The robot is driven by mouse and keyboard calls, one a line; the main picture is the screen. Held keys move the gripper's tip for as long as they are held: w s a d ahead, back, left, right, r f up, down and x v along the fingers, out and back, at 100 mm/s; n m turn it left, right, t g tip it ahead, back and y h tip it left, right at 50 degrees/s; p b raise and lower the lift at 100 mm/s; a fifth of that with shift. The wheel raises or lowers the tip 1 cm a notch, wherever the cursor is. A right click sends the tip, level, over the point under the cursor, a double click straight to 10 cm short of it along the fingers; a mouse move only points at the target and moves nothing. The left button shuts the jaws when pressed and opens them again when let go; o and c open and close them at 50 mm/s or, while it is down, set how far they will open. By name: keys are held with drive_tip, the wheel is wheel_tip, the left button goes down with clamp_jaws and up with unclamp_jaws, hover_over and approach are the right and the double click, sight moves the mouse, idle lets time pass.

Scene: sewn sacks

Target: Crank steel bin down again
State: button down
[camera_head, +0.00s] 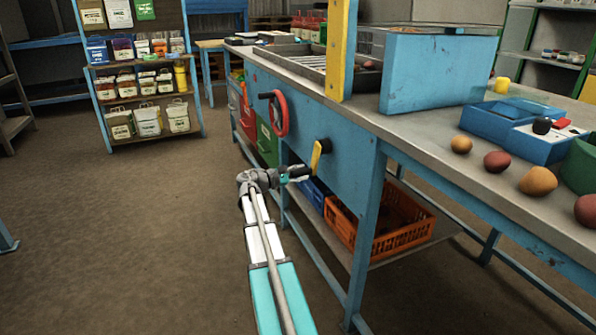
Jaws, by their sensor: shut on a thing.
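A yellow crank arm (316,156) with a black hub is mounted on the blue side panel of the workbench. It slopes from the hub at upper right down to its lower end. My gripper (301,173) is at that lower end, shut on the crank's handle, which the fingers mostly hide. A steel bin is not clearly recognisable. A shallow steel tray with slats (290,52) is set in the bench top behind the yellow post, and I cannot tell if it is the bin.
A red handwheel (280,113) sits left of the crank on the same panel. An orange crate (385,226) stands on the bench's lower shelf. Potatoes and blue boxes (483,121) lie on the bench top at right.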

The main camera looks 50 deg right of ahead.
drive_tip(key=shift+s+a+f+n, duration=0.15)
drive_tip(key=shift+s+n, duration=0.45)
drive_tip(key=shift+s, duration=0.25)
drive_tip(key=shift+s+a, duration=0.25)
drive_tip(key=shift+s, duration=0.35)
drive_tip(key=shift+c, duration=2)
unclamp_jaws()
drive_tip(key=shift+w, duration=0.1)
drive_tip(key=shift+w+a, duration=0.1)
drive_tip(key=shift+a, duration=0.1)
drive_tip(key=v, duration=1.1)
drive_tip(key=shift+a, duration=0.25)
